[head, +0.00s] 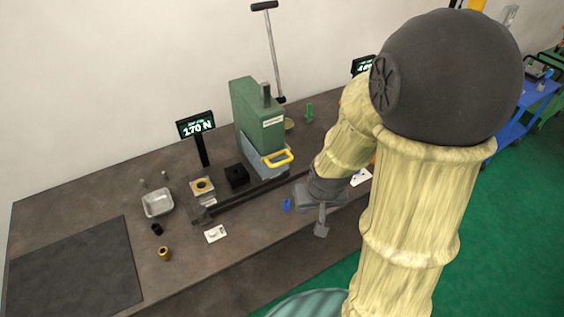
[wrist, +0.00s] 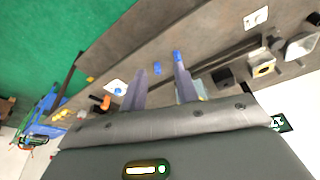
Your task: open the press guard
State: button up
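The press is a tall green block (head: 258,110) standing at the back middle of the bench in the head view. At its lower front is a grey-blue guard panel (head: 262,166) with a yellow handle (head: 277,158). The panel sits low against the press base. My gripper (head: 321,228) is to the right of and nearer than the yellow handle, apart from it, over the front of the bench. In the wrist view its two fingers (wrist: 160,75) stand apart with nothing visible held between them. I cannot make out the press or the guard in the wrist view.
A dark rail (head: 255,195) runs along the bench before the press. A black block (head: 236,175), a metal tray (head: 157,203), a blue piece (head: 287,205) and a force display (head: 196,125) stand around. A long lever (head: 272,50) rises behind. The dark mat (head: 75,270) is clear.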

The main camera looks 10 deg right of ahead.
jog(key=w+d+f+m+t+y+p, duration=0.1)
jog(key=w+f+m+t+y+p, duration=0.1)
jog(key=w+f+m+t+y, duration=0.55)
jog(key=m+t, duration=0.1)
jog(key=m, duration=0.1)
jog(key=w+d+m+t+h+p, duration=0.1)
jog(key=m, duration=0.1)
jog(key=w+d+m+t+h, duration=0.1)
jog(key=m+t, duration=0.1)
jog(key=shift+w+d+r+h, duration=0.15)
jog(key=shift+r+h, duration=0.1)
jog(key=shift+r, duration=0.05)
jog(key=shift+f, duration=0.1)
jog(key=b+x, duration=0.2)
jog(key=b, duration=0.4)
jog(key=shift+w+f+b, duration=0.1)
jog(key=shift+b, duration=0.2)
jog(key=b, duration=0.4)
jog(key=shift+w+a+f, duration=0.15)
jog(key=shift+w+a, duration=0.1)
jog(key=shift+w, duration=0.05)
